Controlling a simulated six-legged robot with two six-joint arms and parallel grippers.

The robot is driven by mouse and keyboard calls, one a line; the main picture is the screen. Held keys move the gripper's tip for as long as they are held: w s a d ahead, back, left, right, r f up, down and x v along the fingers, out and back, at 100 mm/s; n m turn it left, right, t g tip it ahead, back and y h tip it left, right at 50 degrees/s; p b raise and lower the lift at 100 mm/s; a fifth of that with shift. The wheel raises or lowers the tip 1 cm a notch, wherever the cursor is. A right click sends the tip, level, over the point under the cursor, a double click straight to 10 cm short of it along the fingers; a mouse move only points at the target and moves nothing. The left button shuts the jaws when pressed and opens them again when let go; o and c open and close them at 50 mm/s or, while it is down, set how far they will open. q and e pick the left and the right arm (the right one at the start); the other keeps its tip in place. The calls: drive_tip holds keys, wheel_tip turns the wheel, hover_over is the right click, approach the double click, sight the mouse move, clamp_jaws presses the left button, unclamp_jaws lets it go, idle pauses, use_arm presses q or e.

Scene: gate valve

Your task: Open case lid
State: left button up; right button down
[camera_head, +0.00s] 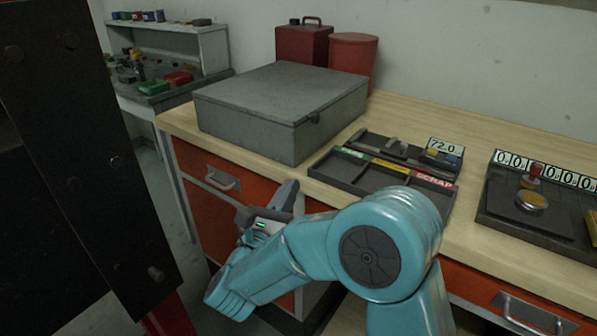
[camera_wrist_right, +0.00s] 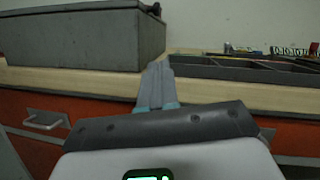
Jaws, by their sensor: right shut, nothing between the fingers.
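The grey metal case (camera_head: 245,118) stands on the wooden workbench with its lid (camera_head: 285,90) down. My right gripper (camera_head: 288,190) is in front of the bench edge, below and apart from the case. Its fingers (camera_wrist_right: 156,80) are together with nothing between them. My left gripper is not in either view.
A sorting tray (camera_head: 345,183) with coloured labels lies right of the case. A panel with number displays (camera_head: 500,215) is farther right. A red box (camera_head: 303,44) and red bin (camera_head: 352,56) stand behind the case. Orange drawers with handles (camera_head: 222,178) are below the bench top (camera_head: 180,122).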

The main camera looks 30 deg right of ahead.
drive_tip(key=p+x, duration=0.2)
drive_tip(key=x, duration=0.6)
drive_tip(key=shift+d+r, duration=0.3)
drive_tip(key=shift+d, duration=0.05)
drive_tip(key=r, duration=0.1)
drive_tip(key=w+d+r+p, duration=0.1)
drive_tip(key=w+r+p, duration=0.1)
drive_tip(key=shift+d+r, duration=0.1)
drive_tip(key=shift+d, duration=0.2)
drive_tip(key=shift+d+r, duration=0.1)
drive_tip(key=shift+d, duration=0.05)
drive_tip(key=shift+w, duration=0.1)
